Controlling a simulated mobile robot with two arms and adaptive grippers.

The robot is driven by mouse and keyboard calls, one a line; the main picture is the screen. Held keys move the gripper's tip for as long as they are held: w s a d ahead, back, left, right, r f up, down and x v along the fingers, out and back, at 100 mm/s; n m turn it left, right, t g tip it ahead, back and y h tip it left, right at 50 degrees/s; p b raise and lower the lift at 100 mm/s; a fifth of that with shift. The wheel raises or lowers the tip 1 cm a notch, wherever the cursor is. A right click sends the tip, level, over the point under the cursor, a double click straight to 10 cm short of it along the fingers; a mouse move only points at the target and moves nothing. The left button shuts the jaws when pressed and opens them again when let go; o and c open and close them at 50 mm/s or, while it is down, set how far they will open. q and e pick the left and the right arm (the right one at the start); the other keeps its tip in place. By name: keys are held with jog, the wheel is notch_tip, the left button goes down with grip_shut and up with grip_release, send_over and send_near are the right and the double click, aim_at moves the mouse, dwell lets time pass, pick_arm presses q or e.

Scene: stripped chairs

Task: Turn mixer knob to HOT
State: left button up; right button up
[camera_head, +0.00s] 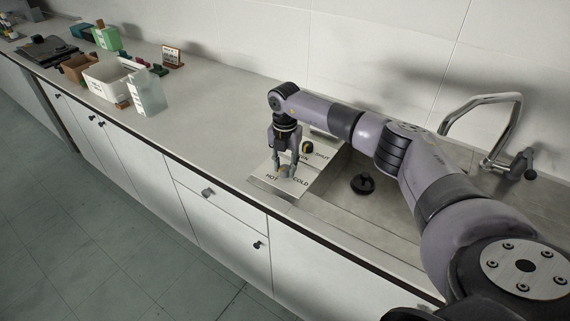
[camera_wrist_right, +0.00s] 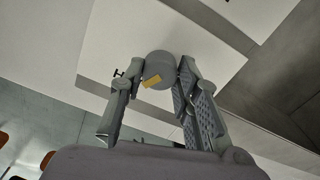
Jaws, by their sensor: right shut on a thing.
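A pale control plate (camera_head: 313,174) lies at the left end of the sink and carries the labels HOT, COLD and SHUT, plus one partly covered label. My right gripper (camera_head: 286,171) points down over the plate, between HOT on the left and COLD on the right. It is shut on the mixer knob, which the fingers mostly hide in the head view. In the right wrist view, the round grey knob (camera_wrist_right: 158,66) with a yellow mark sits between the tips of my right gripper (camera_wrist_right: 158,73). I cannot tell which label the mark points to. My left gripper is not in view.
A dark second knob (camera_head: 307,147) stands close behind the gripper near SHUT. A black plug (camera_head: 362,183) is in the sink basin, and a curved tap (camera_head: 515,110) stands behind it. Boxes and bottles stand at the far left; the counter between is clear.

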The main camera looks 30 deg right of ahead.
aim_at(285, 168)
jog(key=shift+w, duration=0.1)
dwell(0.4)
jog(key=o, duration=1.2)
jog(key=shift+c, duration=0.2)
jog(key=shift+r, duration=0.1)
notch_tip(285, 168, up, 12)
